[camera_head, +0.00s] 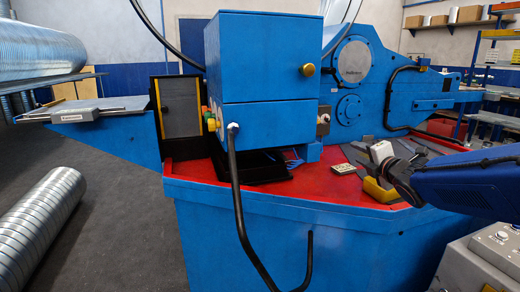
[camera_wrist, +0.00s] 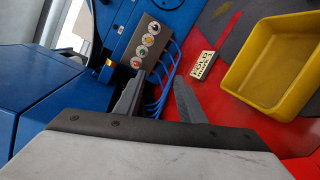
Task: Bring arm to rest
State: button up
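My arm (camera_head: 465,185) reaches in from the right edge in the head view, over the red deck of the blue machine. My gripper (camera_wrist: 160,84) shows two dark fingers spread apart in the wrist view, with nothing between them. The blue cables and the red deck behind show through the gap. In the head view my gripper (camera_head: 358,157) is small and dark, above the deck and near the yellow bin (camera_head: 376,191). Its fingers are hard to make out there.
The yellow bin (camera_wrist: 272,70) and a small lettered block (camera_wrist: 202,65) lie on the red deck. A button panel (camera_wrist: 142,42) with blue cables is beside them. The blue machine box (camera_head: 262,80) stands left of my arm. A grey control box (camera_head: 485,258) is at lower right.

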jog(key=s+d+f+m+g+h, duration=0.1)
jog(key=s+f+m+g+h, duration=0.2)
jog(key=s+m, duration=0.45)
jog(key=s+d+f+m+g+h, duration=0.1)
jog(key=s+d+f+m+g, duration=0.1)
jog(key=s+f+m, duration=0.45)
jog(key=s+a+f+m+g, duration=0.2)
jog(key=s+f+m, duration=0.1)
jog(key=s, duration=0.4)
jog(key=s+a+f+m+g+y, duration=0.1)
jog(key=s+a+f+m+g, duration=0.1)
jog(key=s, duration=0.6)
jog(key=s+a+f+m+g, duration=0.1)
jog(key=s+f+m+g, duration=0.1)
jog(key=s+f+m, duration=0.2)
jog(key=shift+s+a+m+g+y, duration=0.35)
jog(key=shift+s+m, duration=0.25)
jog(key=shift+s, duration=1.3)
